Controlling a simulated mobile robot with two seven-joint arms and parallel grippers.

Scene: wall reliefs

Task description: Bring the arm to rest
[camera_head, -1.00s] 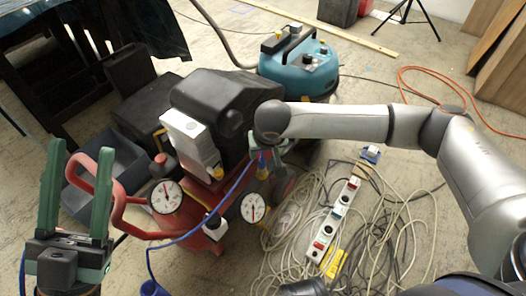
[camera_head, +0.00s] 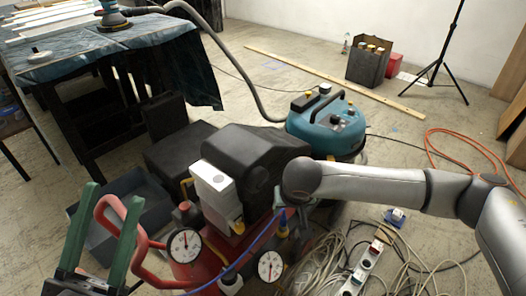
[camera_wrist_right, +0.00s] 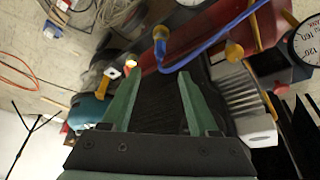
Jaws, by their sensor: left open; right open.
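My left gripper (camera_head: 112,196) is at the lower left of the head view, its two green fingers apart with nothing held between them. It is in front of the red compressor handle (camera_head: 108,206). My right arm (camera_head: 390,190) reaches in from the right edge to beside the compressor. Its gripper is mostly hidden in the head view. In the right wrist view the right gripper (camera_wrist_right: 158,78) has its green fingers spread, with no object held. The black ribbed compressor motor and a blue hose (camera_wrist_right: 215,40) show beyond the fingers.
The red compressor with gauges (camera_head: 184,245) stands close to both grippers. A teal vacuum (camera_head: 328,125) is behind it. Cables and a power strip (camera_head: 370,255) lie on the floor at lower right. A draped table (camera_head: 110,45) is at the back left. A tripod (camera_head: 440,60) stands at the back right.

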